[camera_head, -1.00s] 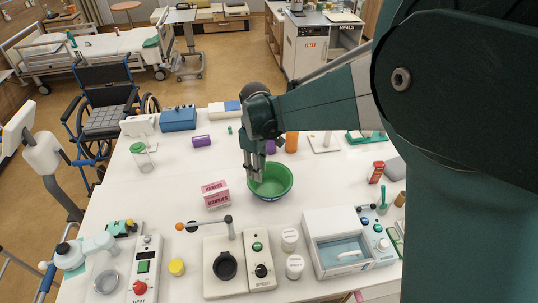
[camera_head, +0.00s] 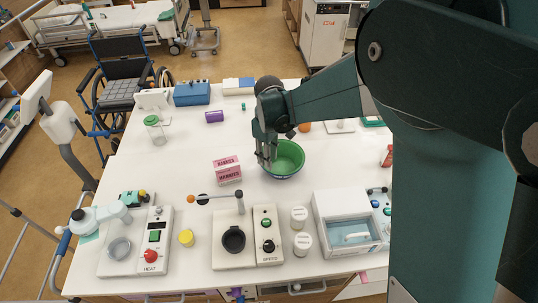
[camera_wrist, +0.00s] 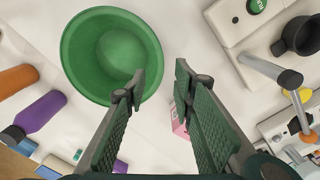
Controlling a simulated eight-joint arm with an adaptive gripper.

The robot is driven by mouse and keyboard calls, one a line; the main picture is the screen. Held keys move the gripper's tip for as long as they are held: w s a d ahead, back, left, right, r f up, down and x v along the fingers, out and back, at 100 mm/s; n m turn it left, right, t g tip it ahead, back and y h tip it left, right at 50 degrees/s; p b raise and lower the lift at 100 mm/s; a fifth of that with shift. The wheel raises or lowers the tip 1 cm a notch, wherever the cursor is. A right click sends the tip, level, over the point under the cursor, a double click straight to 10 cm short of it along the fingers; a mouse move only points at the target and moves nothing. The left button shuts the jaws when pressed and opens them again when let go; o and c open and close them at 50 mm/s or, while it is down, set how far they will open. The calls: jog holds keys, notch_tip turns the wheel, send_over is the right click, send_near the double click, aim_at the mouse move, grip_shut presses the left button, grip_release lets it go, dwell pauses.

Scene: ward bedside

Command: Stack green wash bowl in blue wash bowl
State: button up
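The green wash bowl (camera_head: 287,155) stands on the white table, right of the pink boxes, with its open side up. A thin dark blue edge (camera_head: 284,177) shows low under it, seemingly the blue wash bowl, mostly hidden. My gripper (camera_head: 266,160) is at the green bowl's left side in the head view. In the wrist view my gripper (camera_wrist: 158,85) has its two fingers apart with nothing held between them. The green bowl (camera_wrist: 110,55) lies left of the fingers there, and one fingertip overlaps its rim. I cannot tell if it touches.
Pink boxes (camera_head: 227,171) stand close left of the bowl. A stirrer unit (camera_head: 233,255), white jars (camera_head: 300,217) and a clear-fronted white box (camera_head: 346,225) fill the front. A purple bottle (camera_wrist: 42,117) and an orange one (camera_wrist: 16,79) lie near the bowl.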

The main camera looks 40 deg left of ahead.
jog(key=shift+f, duration=3.25)
grip_shut()
